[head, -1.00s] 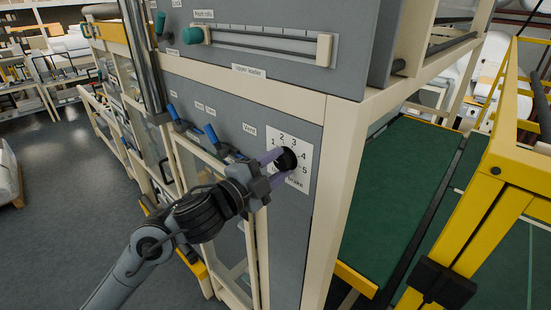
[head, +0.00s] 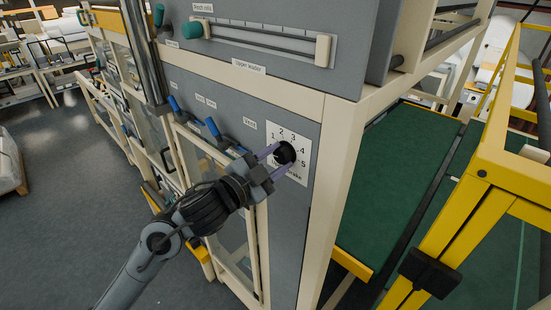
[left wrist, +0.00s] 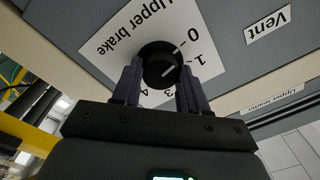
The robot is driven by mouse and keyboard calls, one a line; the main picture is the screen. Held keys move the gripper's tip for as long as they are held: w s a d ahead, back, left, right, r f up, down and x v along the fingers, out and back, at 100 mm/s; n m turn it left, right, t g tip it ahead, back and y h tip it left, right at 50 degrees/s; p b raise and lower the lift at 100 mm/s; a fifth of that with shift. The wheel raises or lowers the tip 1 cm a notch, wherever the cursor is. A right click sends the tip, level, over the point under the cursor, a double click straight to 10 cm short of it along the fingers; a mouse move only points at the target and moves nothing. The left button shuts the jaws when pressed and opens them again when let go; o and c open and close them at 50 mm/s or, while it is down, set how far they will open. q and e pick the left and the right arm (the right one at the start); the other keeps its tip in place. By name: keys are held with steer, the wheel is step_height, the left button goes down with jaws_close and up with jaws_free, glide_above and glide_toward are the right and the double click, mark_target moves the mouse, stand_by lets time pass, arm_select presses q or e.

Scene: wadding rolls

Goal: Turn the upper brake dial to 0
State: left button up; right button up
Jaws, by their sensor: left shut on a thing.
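The upper brake dial (head: 285,153) is a round black knob on a white number plate (head: 273,131), on the grey panel. It also shows in the left wrist view (left wrist: 157,66), where 0, 1, 3 and 4 are readable around it. A pale line shows on the knob face, but I cannot tell surely which number it points to. My left gripper (head: 279,160) is shut on the dial, one purple finger on each side; its fingers show in the left wrist view (left wrist: 160,84). One finger covers the area near 2. My right gripper is not in view.
A blue-handled lever (head: 214,128) and the Vent label (head: 250,121) are left of the plate. Above are the Upper leader label (head: 249,66) and a teal knob (head: 193,30). A cream frame post (head: 335,170) and yellow railing (head: 470,220) stand right.

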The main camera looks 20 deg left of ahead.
arm_select(q)
steer(key=o, duration=1)
steer(key=shift+o, duration=0.2)
steer(key=shift+s+a+f, duration=0.1)
steer(key=shift+s+a, duration=0.05)
steer(key=shift+s, duration=0.15)
steer(key=b+v, duration=0.2)
steer(key=v, duration=0.8)
steer(key=shift+s, duration=0.1)
